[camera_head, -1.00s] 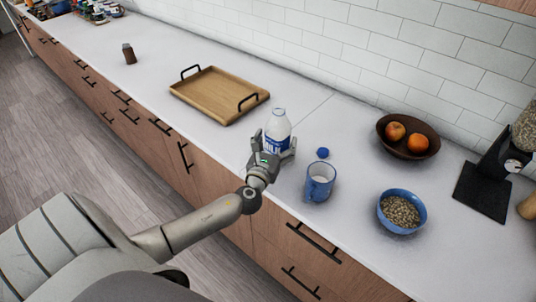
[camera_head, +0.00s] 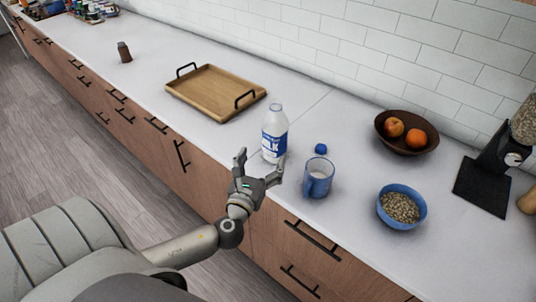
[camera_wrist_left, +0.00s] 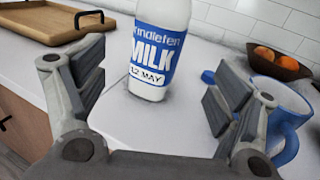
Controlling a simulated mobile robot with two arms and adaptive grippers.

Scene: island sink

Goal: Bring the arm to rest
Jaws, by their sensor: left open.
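My left gripper (camera_head: 260,168) is open and empty at the counter's front edge, just in front of a milk bottle. The milk bottle (camera_head: 274,134) is white with a blue label and stands upright on the counter. In the left wrist view the milk bottle (camera_wrist_left: 155,50) stands beyond and between my two spread fingers (camera_wrist_left: 150,90), apart from them. My right gripper is not in view.
A blue mug (camera_head: 318,178) stands close to the right of my left gripper, with a blue cap (camera_head: 320,149) behind it. A blue bowl of grain (camera_head: 402,207), a fruit bowl (camera_head: 407,133) and a wooden tray (camera_head: 214,94) are on the white counter (camera_head: 345,235).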

